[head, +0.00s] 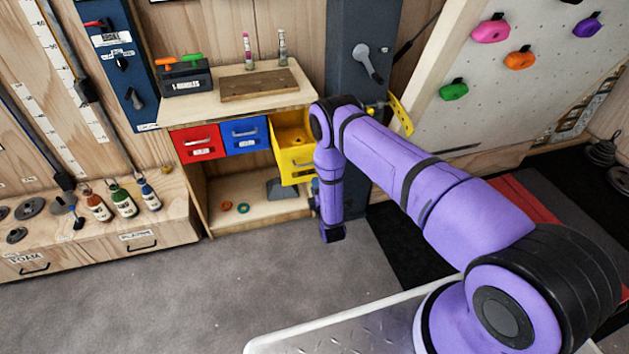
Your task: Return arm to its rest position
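My purple arm reaches from the lower right toward the middle of the head view, then bends down at its far end. My gripper (333,232) is the dark end pointing down above the grey floor, in front of the wooden cabinet. Its fingers are too small and dark to tell whether they are open or shut. I see nothing hanging from it.
The cabinet (203,198) has a red drawer (198,144), a blue drawer (244,132) and a yellow drawer (296,170) pulled out close to my arm. Several bottles stand on the left bench (183,216). Grey floor (200,290) at the lower left is clear.

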